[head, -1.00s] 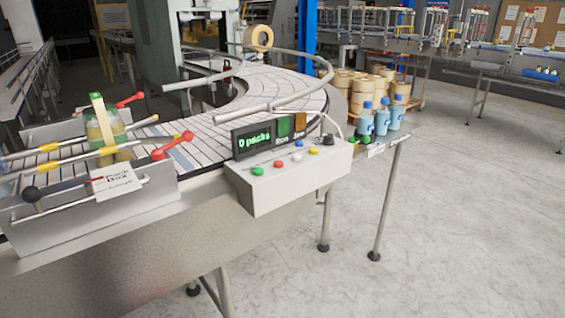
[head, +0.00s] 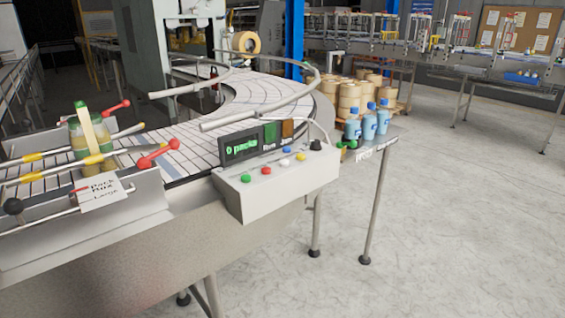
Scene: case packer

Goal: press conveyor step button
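A light grey control box (head: 265,198) is fixed to the front edge of the conveyor. Its sloped top carries a green button (head: 246,178), a red button (head: 266,170), a white button (head: 284,163), a blue button (head: 287,150), a yellow button (head: 301,157) and a black knob (head: 315,145). I cannot read which one is the step button. Behind them a dark display (head: 240,146) reads "0 packs", with a green and an orange panel beside it. Neither of my grippers is in view.
The slatted conveyor (head: 200,146) curves away behind the box. Left of it are guide rails with red handles (head: 158,154), a pack (head: 88,135) and a "Pack Box Large" card (head: 103,192). Blue bottles (head: 369,124) stand on a side shelf at right. The floor at right is clear.

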